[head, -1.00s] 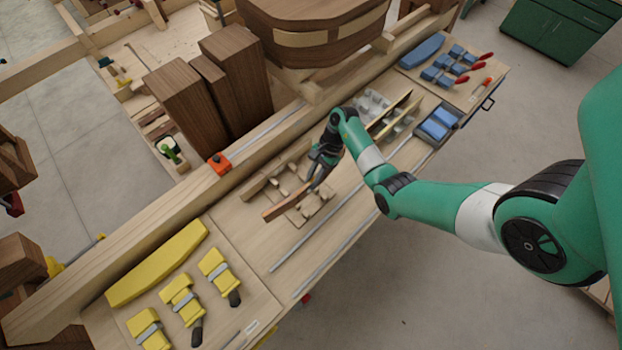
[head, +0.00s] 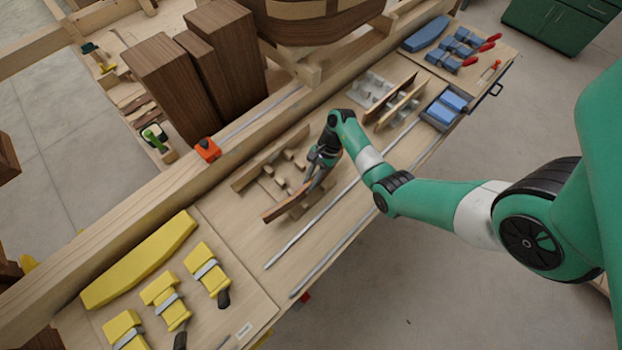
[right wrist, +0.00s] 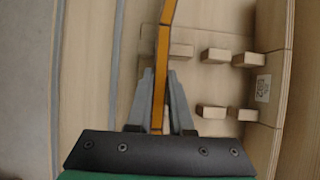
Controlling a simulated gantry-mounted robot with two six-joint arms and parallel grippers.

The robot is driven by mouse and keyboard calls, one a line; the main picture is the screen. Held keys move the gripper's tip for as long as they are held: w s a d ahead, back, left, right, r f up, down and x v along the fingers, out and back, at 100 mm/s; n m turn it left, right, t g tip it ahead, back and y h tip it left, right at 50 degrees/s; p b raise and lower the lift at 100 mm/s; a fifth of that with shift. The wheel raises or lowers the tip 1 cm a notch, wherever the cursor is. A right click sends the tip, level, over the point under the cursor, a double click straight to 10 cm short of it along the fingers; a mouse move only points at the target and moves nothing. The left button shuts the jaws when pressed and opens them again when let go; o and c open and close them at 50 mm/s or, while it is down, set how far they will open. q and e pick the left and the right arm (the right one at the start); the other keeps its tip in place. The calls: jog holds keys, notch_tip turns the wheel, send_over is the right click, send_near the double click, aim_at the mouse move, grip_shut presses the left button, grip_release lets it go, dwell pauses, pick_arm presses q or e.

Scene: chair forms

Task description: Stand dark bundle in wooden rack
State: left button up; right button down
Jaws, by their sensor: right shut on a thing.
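My right gripper (head: 314,184) is shut on the dark bundle (head: 284,207), a thin, slightly bent brown strip. In the right wrist view the bundle (right wrist: 166,45) shows edge-on, orange-brown, between the two grey fingers (right wrist: 162,95). The wooden rack (head: 270,158) is a pale board with a raised back wall and several short pegs. Its pegs (right wrist: 215,55) lie to the right of the bundle in the right wrist view. The bundle is along the rack's front side; whether it touches the rack I cannot tell. My left gripper is not in view.
Two long metal rods (head: 312,222) lie in front of the rack. Yellow blocks and clamps (head: 205,270) lie at the lower left, a blue tray (head: 445,108) at the right. Upright boards (head: 392,100) stand behind my arm. A thick beam (head: 150,215) runs along the back.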

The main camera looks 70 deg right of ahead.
jog(key=shift+f+b, duration=0.35)
jog(key=shift+f, duration=0.45)
jog(key=shift+f, duration=0.3)
jog(key=c, duration=0.7)
grip_release()
jog(key=shift+c, duration=0.2)
jog(key=p+v, duration=0.1)
jog(key=v, duration=0.7)
jog(key=shift+w+r, duration=0.1)
jog(key=shift+w, duration=0.05)
jog(key=p+v, duration=0.2)
jog(key=v, duration=0.1)
jog(key=shift+a+r, duration=0.1)
jog(key=shift+r, duration=0.05)
jog(key=shift+d+r+p, duration=0.15)
jog(key=shift+d+p, duration=0.1)
jog(key=shift+p, duration=0.1)
